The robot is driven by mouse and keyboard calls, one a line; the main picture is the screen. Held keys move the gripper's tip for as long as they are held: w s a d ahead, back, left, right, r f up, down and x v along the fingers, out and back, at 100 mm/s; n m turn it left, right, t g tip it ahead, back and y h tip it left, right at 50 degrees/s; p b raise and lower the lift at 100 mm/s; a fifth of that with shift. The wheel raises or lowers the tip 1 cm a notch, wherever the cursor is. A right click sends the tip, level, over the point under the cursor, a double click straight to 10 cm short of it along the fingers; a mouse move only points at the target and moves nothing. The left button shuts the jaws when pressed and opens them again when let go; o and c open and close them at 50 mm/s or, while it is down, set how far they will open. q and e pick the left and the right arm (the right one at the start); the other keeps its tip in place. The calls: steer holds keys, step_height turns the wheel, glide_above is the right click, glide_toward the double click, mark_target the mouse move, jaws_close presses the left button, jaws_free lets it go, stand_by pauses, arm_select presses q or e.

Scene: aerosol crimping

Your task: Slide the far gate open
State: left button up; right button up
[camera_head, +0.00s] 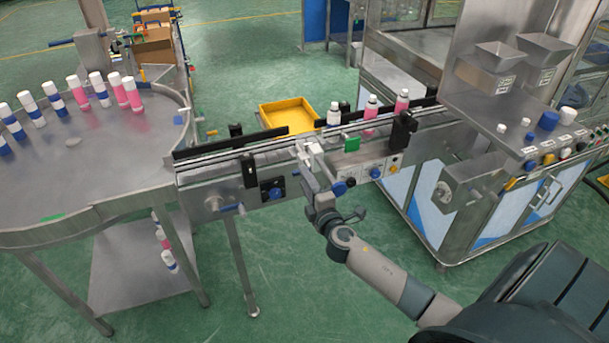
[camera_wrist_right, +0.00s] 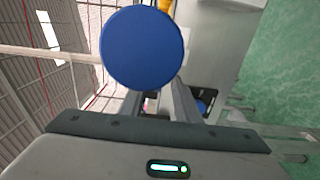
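The conveyor (camera_head: 225,160) runs from the round table to the machine. I cannot tell for certain which part of it is the far gate. My right gripper (camera_head: 308,152) is at the conveyor's near side, around the middle of its length. In the right wrist view, a large round blue disc (camera_wrist_right: 142,47) is close in front of my right gripper. It hides the fingertips, so I cannot tell whether they hold anything. The finger bases show apart below it. A green piece (camera_head: 352,145) is on the conveyor to the gripper's right. My left gripper is out of view.
Several bottles stand on the round steel table (camera_head: 115,155) at left. A pink bottle (camera_head: 371,108) is among those at the conveyor's right end. A yellow tray (camera_head: 288,115) is behind the conveyor. The crimping machine (camera_head: 490,130) stands at right. Open green floor is in front.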

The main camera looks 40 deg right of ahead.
steer(key=shift+w+d, duration=0.15)
steer(key=shift+w, duration=0.5)
jaws_close()
steer(key=v, duration=0.6)
steer(key=shift+s+f, duration=0.15)
steer(key=shift+s, duration=0.05)
jaws_free()
steer(key=shift+s, duration=0.25)
